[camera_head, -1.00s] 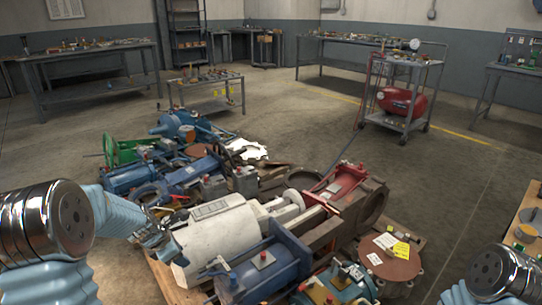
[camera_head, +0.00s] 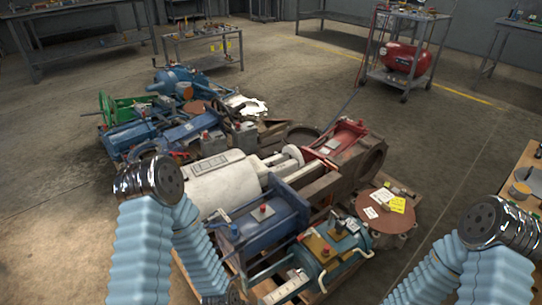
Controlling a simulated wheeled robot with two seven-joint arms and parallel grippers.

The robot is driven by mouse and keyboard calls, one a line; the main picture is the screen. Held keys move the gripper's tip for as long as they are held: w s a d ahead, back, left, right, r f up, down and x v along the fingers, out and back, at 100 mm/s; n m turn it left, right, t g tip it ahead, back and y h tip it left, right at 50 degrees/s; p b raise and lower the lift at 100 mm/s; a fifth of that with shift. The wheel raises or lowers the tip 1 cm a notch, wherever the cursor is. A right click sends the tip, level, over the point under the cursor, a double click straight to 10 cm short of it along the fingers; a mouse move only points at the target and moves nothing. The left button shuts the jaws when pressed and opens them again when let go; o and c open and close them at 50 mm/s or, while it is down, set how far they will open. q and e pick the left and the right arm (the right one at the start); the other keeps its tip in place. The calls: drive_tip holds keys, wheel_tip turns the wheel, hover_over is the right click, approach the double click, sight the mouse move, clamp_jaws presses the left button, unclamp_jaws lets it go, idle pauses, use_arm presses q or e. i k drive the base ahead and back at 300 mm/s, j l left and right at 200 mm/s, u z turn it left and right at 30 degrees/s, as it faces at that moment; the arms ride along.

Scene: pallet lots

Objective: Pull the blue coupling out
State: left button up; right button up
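Several blue parts lie in the pallet pile, and I cannot tell which is the coupling. A blue housing with a red button (camera_head: 284,222) lies at the front, beside a white cylinder (camera_head: 222,183). A teal-blue cylindrical unit (camera_head: 345,243) with yellow fittings lies to its right. More blue machines (camera_head: 130,138) lie at the back left, with a blue pump (camera_head: 178,78) behind them. My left gripper (camera_head: 224,297) is only partly in view at the bottom edge, in front of the blue housing; its fingers cannot be made out. My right gripper is out of view.
A rusty disc with yellow labels (camera_head: 378,212) and a red-and-brown frame (camera_head: 345,140) lie right of the white cylinder. A wooden table (camera_head: 519,180) stands at the right edge. A cart with a red tank (camera_head: 405,60) stands behind. Open floor (camera_head: 440,140) lies between.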

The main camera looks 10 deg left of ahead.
sight(234, 228)
drive_tip(key=k, duration=1.2)
drive_tip(key=z, duration=1.55)
drive_tip(key=j, duration=1.2)
drive_tip(key=i+j, duration=0.1)
drive_tip(key=j, duration=1.1)
